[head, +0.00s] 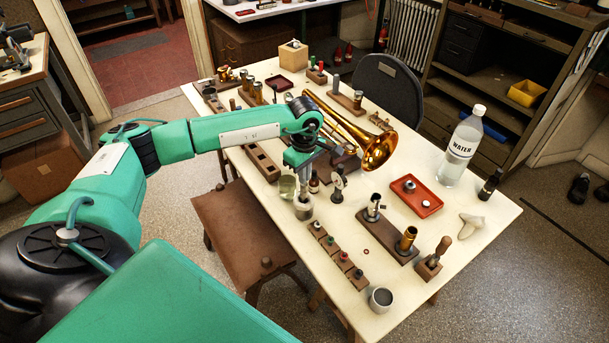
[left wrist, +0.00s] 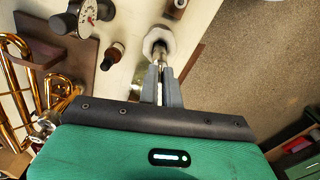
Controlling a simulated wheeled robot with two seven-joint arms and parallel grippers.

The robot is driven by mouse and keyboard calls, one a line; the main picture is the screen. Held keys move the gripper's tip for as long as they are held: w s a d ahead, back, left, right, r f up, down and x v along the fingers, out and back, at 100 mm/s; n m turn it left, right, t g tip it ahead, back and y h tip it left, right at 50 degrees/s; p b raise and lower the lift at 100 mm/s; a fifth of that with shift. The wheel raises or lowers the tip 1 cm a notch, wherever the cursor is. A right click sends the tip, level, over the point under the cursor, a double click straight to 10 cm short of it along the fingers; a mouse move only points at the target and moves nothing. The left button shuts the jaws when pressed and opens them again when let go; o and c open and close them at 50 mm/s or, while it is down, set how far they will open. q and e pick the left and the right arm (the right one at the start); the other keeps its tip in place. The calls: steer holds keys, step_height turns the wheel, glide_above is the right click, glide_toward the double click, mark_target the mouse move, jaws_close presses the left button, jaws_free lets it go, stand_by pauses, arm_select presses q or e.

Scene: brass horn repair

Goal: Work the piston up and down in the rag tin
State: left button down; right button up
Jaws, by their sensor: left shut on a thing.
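The rag tin (head: 304,209) is a small pale round pot near the table's left edge in the head view. It also shows in the left wrist view (left wrist: 152,41) with whitish material around its mouth. My left gripper (head: 302,184) points down right above the tin. In the left wrist view its fingers (left wrist: 161,74) are shut on the piston (left wrist: 161,56), a slim metallic piece. The piston's far end is at the tin's mouth and seems to go inside; how deep is hidden. My right gripper is not in view.
A greenish glass jar (head: 287,187) stands close left of the tin. The brass horn (head: 345,130) lies behind. Small wooden blocks (head: 337,250) line the front edge.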

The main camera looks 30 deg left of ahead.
arm_select(q)
steer(key=shift+r+p, duration=0.85)
steer(key=shift+r, duration=1.2)
